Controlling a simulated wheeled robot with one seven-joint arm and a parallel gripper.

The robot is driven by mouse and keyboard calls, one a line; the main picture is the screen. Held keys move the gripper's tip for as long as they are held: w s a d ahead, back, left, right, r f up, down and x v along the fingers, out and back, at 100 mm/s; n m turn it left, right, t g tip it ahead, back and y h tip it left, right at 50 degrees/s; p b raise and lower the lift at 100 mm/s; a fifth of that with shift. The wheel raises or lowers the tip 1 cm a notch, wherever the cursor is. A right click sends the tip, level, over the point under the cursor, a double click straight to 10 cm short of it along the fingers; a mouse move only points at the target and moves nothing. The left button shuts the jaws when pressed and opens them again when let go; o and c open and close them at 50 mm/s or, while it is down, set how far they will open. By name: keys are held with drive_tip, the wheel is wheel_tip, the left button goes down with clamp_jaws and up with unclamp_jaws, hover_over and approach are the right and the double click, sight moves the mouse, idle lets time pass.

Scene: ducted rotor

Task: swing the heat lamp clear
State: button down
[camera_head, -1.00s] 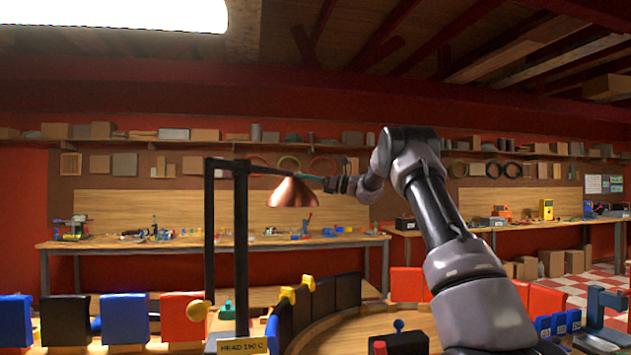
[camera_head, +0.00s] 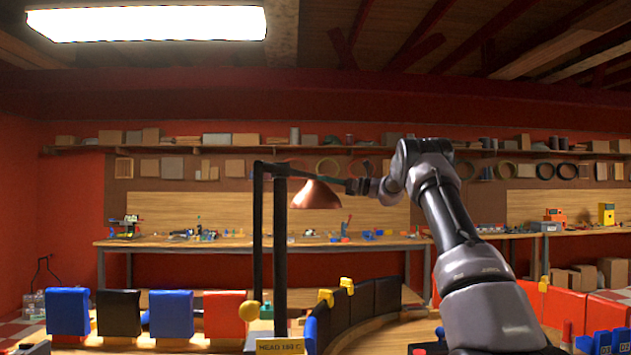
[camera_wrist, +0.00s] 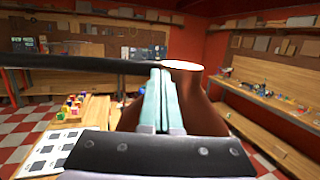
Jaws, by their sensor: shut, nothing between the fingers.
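The heat lamp has a copper shade (camera_head: 316,195) on a black arm and a tall black post (camera_head: 280,250) at centre left. The shade hangs to the right of the post. My gripper (camera_head: 338,183) is at the upper right side of the shade, fingers shut and empty. In the wrist view the pale green fingers (camera_wrist: 160,85) stand in front of the shade (camera_wrist: 198,88) and cover part of it. The lamp's black arm (camera_wrist: 80,62) runs in from the left to the fingers. Whether the fingers touch the lamp is hard to tell.
A plate reading "HEAD" (camera_head: 280,346) is at the post's foot. A curved row of dark blocks (camera_head: 360,300) with yellow clips stands right of it. Blue, black and red blocks (camera_head: 225,314) line the left. A long workbench (camera_head: 180,243) is behind.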

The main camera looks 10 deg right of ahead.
drive_tip(key=x, duration=0.3)
drive_tip(key=f+x, duration=0.1)
drive_tip(key=x, duration=0.3)
drive_tip(key=f+x, duration=0.1)
drive_tip(key=x, duration=0.2)
drive_tip(key=shift+a, duration=0.55)
drive_tip(key=d+f, duration=0.1)
drive_tip(key=d, duration=0.3)
drive_tip(key=s+d, duration=0.1)
drive_tip(key=d, duration=0.4)
drive_tip(key=d+f, duration=0.1)
drive_tip(key=d, duration=0.3)
drive_tip(key=shift+s+d+f, duration=0.35)
drive_tip(key=shift+s, duration=0.05)
